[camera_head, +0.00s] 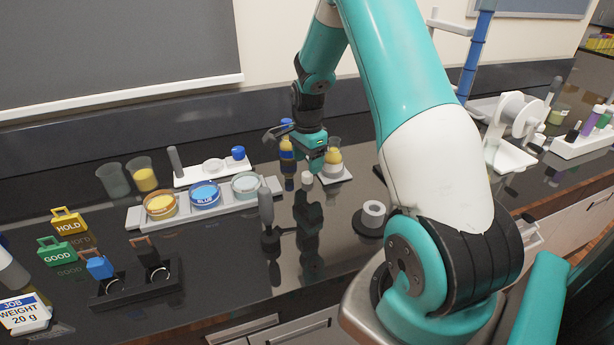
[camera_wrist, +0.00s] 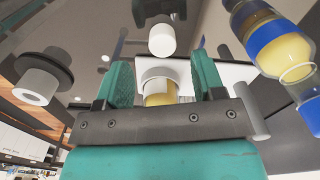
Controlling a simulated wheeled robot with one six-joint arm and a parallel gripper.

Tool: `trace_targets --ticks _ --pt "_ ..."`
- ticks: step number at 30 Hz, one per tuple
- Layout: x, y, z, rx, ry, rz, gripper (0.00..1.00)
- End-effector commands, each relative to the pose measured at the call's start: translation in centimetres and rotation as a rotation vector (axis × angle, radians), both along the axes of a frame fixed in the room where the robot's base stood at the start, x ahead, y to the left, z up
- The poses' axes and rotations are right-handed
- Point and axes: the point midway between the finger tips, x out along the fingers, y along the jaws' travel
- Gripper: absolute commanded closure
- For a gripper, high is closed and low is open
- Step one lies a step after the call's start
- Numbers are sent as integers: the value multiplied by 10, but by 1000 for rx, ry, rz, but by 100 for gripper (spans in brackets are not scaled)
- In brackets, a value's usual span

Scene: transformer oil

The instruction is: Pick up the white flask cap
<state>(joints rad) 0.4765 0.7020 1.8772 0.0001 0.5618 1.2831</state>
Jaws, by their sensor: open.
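The white flask cap (camera_head: 307,177) is a small white cylinder on the black bench, beside the white tray (camera_head: 344,176). In the wrist view the cap (camera_wrist: 162,40) shows beyond the fingertips, roughly centred between them. My gripper (camera_head: 313,158) is above the bench near the cap. In the wrist view its two teal fingers (camera_wrist: 162,62) are apart, with no object gripped. A flask with yellow liquid (camera_head: 333,157) is on the white tray, close to my gripper. It also shows in the wrist view (camera_wrist: 158,86), partly hidden behind the gripper.
A blue-and-yellow bottle (camera_head: 287,152) stands just left of my gripper; it is large in the wrist view (camera_wrist: 275,42). A grey rack with coloured dishes (camera_head: 204,197) lies further left. A white ring on a dark base (camera_head: 373,214) is to the right. Bare bench lies in front.

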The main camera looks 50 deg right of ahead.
Motion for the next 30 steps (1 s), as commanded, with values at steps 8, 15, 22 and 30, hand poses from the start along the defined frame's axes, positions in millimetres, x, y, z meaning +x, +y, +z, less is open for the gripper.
trace_targets --ticks 8,15,22,30 --pt "2 -1 -38 2 3 0 37" --pt "2 -1 -44 0 0 0 37" --pt "2 -1 -44 0 0 1 76" --pt "2 -1 -44 0 0 0 90"
